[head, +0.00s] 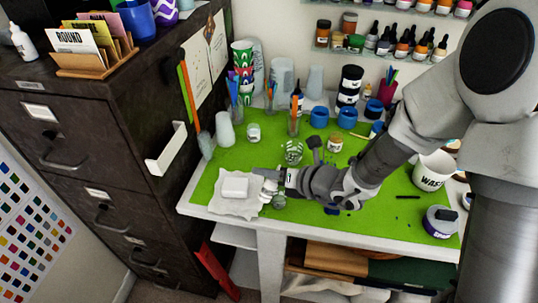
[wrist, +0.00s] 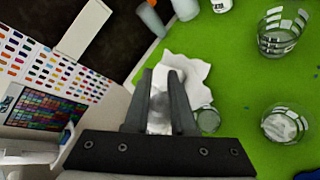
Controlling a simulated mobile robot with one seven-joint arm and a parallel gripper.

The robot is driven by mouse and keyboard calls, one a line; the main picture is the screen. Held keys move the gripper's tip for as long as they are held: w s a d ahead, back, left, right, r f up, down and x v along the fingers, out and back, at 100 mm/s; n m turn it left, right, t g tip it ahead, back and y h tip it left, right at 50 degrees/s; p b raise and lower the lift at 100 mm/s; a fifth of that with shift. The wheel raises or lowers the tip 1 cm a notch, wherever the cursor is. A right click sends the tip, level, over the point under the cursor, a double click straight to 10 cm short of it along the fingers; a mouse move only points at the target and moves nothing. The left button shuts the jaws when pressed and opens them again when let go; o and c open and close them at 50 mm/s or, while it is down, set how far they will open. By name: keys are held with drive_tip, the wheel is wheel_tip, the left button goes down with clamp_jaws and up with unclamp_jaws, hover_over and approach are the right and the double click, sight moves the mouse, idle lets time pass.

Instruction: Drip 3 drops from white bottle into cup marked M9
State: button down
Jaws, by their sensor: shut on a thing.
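My gripper (head: 270,186) is low over the left front of the green mat, beside a white cloth. In the wrist view its two dark fingers (wrist: 160,82) are shut on a whitish thing that looks like the white bottle (wrist: 159,118); the fingers hide much of it and no label shows. A small clear cup (head: 279,201) stands just by the gripper and shows right of the fingers in the wrist view (wrist: 208,120). Another clear cup (wrist: 283,124) and a larger glass (wrist: 280,36) stand further right. I cannot read M9 on any cup.
A white block (head: 235,187) lies on the white cloth (head: 222,206). A waste tub (head: 433,170) stands at the right, blue cups (head: 347,118) at the back. A dark cabinet (head: 150,110) borders the left. Another white bottle (head: 22,43) stands on it.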

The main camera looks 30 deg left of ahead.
drive_tip(key=f+m+g+y+p, duration=0.1)
drive_tip(key=m+p, duration=0.1)
drive_tip(key=s+f+m+g+y+p, duration=0.1)
drive_tip(key=m+g+p, duration=0.1)
drive_tip(key=f+m+g+p, duration=0.1)
drive_tip(key=f+m+p, duration=0.1)
drive_tip(key=shift+s+a+y+p, duration=0.2)
drive_tip(key=shift+s+y+p, duration=0.15)
drive_tip(key=shift+y, duration=0.05)
drive_tip(key=shift+s+r+m+g+y+p, duration=0.1)
drive_tip(key=shift+r+m+g+y+p, duration=0.1)
drive_tip(key=shift+m+g+y+p, duration=0.65)
drive_tip(key=shift+m+h+b, duration=0.35)
drive_tip(key=shift+r+m+y, duration=0.35)
drive_tip(key=shift+m+y, duration=0.15)
drive_tip(key=shift+m, duration=0.5)
idle(1.5)
